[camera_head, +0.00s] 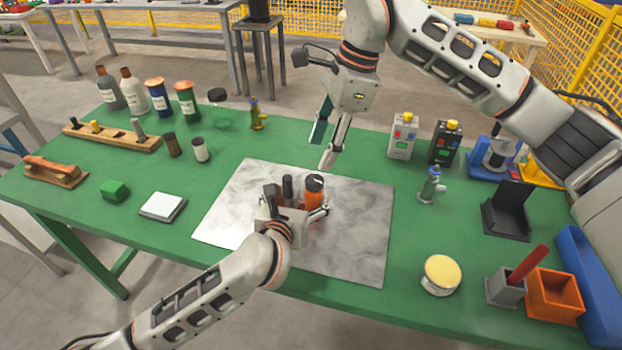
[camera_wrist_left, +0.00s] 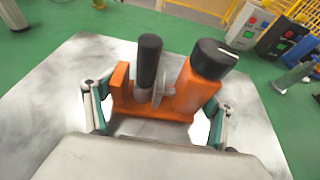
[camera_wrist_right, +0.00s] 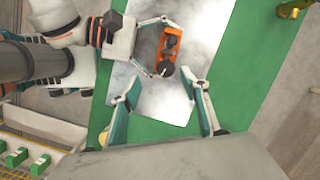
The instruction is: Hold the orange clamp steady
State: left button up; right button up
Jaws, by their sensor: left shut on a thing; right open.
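The orange clamp (camera_head: 314,194) stands on the grey marbled plate (camera_head: 360,240) on the green table. It has a black knob on its right post and a dark cylinder (camera_wrist_left: 149,62) between its jaws, as the left wrist view shows. My left gripper (camera_head: 300,212) is shut on the clamp, with a finger at each end of its base (camera_wrist_left: 160,112). The right wrist view shows the clamp from above (camera_wrist_right: 171,42). My right gripper (camera_head: 322,150) is open and empty, above and behind the clamp, with its fingers pointing down.
Several bottles (camera_head: 133,90) and a wooden block with pegs (camera_head: 112,138) stand at the left. Two switch boxes (camera_head: 403,136), a black stand (camera_head: 508,212), a yellow-lidded tin (camera_head: 441,275) and an orange bin (camera_head: 553,296) stand at the right. The plate's front right is bare.

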aim_at(315, 179)
jog(key=f+n+h, duration=0.1)
jog(key=f+n, duration=0.2)
jog(key=w+a+f+n+h, duration=0.1)
jog(key=f+n, duration=0.2)
jog(key=n, duration=0.1)
jog(key=f+n+h, duration=0.1)
jog(key=f+n, duration=0.2)
jog(key=n, duration=0.1)
jog(key=shift+w+a+f, duration=0.2)
jog(key=shift+a, duration=0.1)
dwell(0.4)
jog(key=c, duration=1.1)
